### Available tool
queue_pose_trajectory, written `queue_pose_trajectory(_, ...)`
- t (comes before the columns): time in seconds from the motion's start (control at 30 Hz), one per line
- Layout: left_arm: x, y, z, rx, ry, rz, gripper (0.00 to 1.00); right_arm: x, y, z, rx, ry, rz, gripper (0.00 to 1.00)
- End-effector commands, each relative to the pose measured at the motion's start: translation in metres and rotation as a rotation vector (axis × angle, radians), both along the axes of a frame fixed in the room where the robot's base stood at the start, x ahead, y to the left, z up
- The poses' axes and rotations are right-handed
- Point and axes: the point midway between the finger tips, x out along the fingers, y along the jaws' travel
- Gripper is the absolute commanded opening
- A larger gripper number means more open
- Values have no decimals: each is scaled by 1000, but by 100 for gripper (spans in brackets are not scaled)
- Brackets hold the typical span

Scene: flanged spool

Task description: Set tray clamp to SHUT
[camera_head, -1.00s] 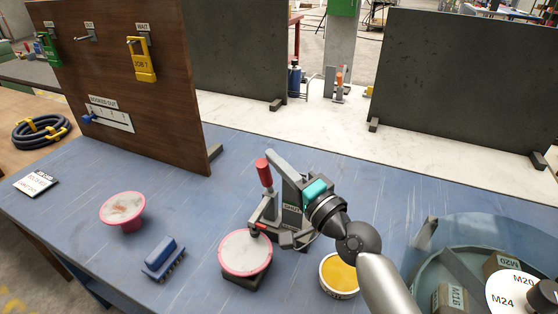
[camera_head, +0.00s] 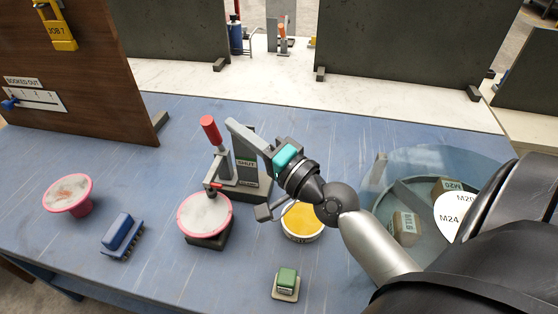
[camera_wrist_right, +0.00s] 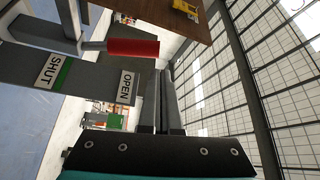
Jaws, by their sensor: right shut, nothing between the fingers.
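The tray clamp (camera_head: 238,182) stands on the blue bench in the head view, with a SHUT label on its body. Its red handle (camera_head: 210,130) stands nearly upright, tilted a little left. The clamp's tip is down at a pink-rimmed white disc (camera_head: 205,213) on a dark block; contact is too small to tell. My right gripper (camera_head: 232,124) is shut and empty, just right of the handle with a small gap. In the right wrist view the red handle (camera_wrist_right: 132,48) is left of my fingertips (camera_wrist_right: 167,68), beside SHUT and OPEN labels. My left gripper is not in view.
A yellow-topped tin (camera_head: 302,220) stands right of the disc, under my arm. A blue brush (camera_head: 118,232), a pink spool (camera_head: 68,194) and a green-topped block (camera_head: 286,283) lie around. A round glass-covered tray (camera_head: 385,215) is at right. A brown board (camera_head: 85,75) stands at left.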

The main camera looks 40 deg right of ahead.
Motion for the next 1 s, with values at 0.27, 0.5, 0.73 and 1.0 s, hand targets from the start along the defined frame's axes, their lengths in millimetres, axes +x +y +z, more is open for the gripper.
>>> queue_pose_trajectory(0.27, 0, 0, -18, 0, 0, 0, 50, -39, -9, -9, -3, 3, 1, 0)
queue_pose_trajectory(0.5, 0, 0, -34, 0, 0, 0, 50, -67, -15, -14, -3, 3, 0, 0)
queue_pose_trajectory(0.73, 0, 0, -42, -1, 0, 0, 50, -88, -20, -15, -6, 4, 1, 0)
queue_pose_trajectory(1.0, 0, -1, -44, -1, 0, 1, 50, -100, -22, -16, -1, 1, 1, 0)
